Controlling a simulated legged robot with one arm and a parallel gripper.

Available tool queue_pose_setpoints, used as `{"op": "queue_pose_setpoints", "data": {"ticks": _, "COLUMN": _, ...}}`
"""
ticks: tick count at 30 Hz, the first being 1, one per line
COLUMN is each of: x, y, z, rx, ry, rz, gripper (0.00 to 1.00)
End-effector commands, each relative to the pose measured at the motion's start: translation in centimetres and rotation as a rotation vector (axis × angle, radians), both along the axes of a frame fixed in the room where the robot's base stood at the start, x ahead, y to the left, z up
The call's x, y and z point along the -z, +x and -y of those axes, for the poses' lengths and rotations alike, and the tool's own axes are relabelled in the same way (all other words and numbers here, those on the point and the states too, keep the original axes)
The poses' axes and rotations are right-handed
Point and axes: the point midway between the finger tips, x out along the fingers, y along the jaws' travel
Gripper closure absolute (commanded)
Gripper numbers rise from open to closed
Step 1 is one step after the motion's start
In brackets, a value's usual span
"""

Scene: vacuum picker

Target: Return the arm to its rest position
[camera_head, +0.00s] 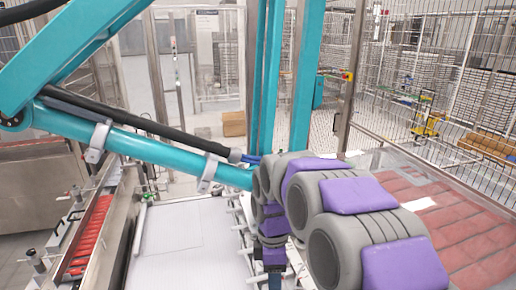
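My grey arm with purple covers reaches in from the lower right and bends over at the picture's middle. Its end points down, and a narrow dark part below the purple wrist looks like my gripper (274,268). It is seen end-on above the right edge of the white conveyor surface, and the lower part runs out of the picture. Its fingers cannot be made out, nor whether it holds anything.
The teal picker frame (301,85) and its slanted lower arm (150,148) stand close behind and left of my arm. A white conveyor (190,240) lies below. Reddish panels (455,220) are at right, a red-slotted rail (90,235) at left. Wire fencing (440,70) and a cardboard box (233,124) stand behind.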

Motion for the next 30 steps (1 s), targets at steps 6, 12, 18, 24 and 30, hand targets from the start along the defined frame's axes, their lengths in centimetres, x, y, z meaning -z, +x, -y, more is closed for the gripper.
{"op": "queue_pose_setpoints", "data": {"ticks": 6, "x": 2.4, "y": -6.5, "z": 3.5, "rx": 0.353, "ry": -0.053, "rz": 0.019, "gripper": 0.56}}
{"op": "queue_pose_setpoints", "data": {"ticks": 12, "x": 5.1, "y": -12.6, "z": 6.1, "rx": 0.69, "ry": -0.105, "rz": 0.036, "gripper": 0.56}}
{"op": "queue_pose_setpoints", "data": {"ticks": 18, "x": 8.7, "y": -19.0, "z": 8.3, "rx": 1.037, "ry": -0.161, "rz": 0.049, "gripper": 0.56}}
{"op": "queue_pose_setpoints", "data": {"ticks": 24, "x": 12.6, "y": -24.5, "z": 9.6, "rx": 1.346, "ry": -0.211, "rz": 0.054, "gripper": 0.56}}
{"op": "queue_pose_setpoints", "data": {"ticks": 30, "x": 14.5, "y": -27.2, "z": 10.1, "rx": 1.508, "ry": -0.236, "rz": 0.055, "gripper": 0.56}}
